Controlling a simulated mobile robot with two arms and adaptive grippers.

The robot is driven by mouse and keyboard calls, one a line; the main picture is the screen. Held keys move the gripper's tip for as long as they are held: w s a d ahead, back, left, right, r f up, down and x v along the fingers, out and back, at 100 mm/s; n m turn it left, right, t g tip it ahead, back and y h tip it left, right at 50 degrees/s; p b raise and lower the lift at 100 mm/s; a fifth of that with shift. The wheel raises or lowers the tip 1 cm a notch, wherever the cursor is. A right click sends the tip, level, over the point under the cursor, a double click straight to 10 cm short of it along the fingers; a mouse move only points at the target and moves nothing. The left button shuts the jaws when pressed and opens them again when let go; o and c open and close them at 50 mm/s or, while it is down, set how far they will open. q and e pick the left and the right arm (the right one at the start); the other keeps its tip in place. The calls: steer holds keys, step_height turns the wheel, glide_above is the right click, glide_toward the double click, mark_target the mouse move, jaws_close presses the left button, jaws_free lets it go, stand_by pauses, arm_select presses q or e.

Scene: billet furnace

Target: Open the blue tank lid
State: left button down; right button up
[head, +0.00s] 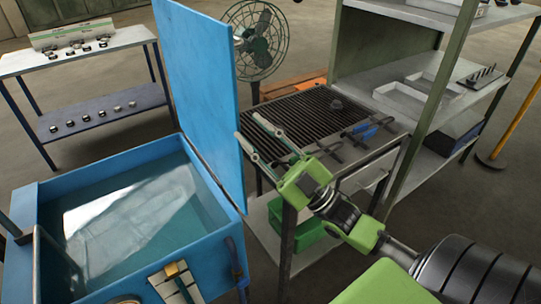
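The blue tank (225,196) stands at the lower left, filled with clear water that reflects light. Its blue lid (200,88) stands upright along the tank's right side, so the top of the tank is uncovered. My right gripper (247,126) is just right of the lid, its two long fingers spread apart with nothing seen between them. The fingertips are close to the lid's right edge; I cannot tell whether they touch it. My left gripper is not in view.
A slatted dark grill table (300,118) with tongs stands behind my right gripper. A fan (262,42) is behind the lid. A shelf rack (425,92) is at right and a side table (100,44) at far left. A green bin (312,232) sits below the grill.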

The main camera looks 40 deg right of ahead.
steer(key=v, duration=0.3)
steer(key=b+v, duration=0.1)
steer(key=v, duration=0.1)
steer(key=shift+a+f, duration=0.2)
steer(key=shift+a, duration=0.15)
stand_by(0.5)
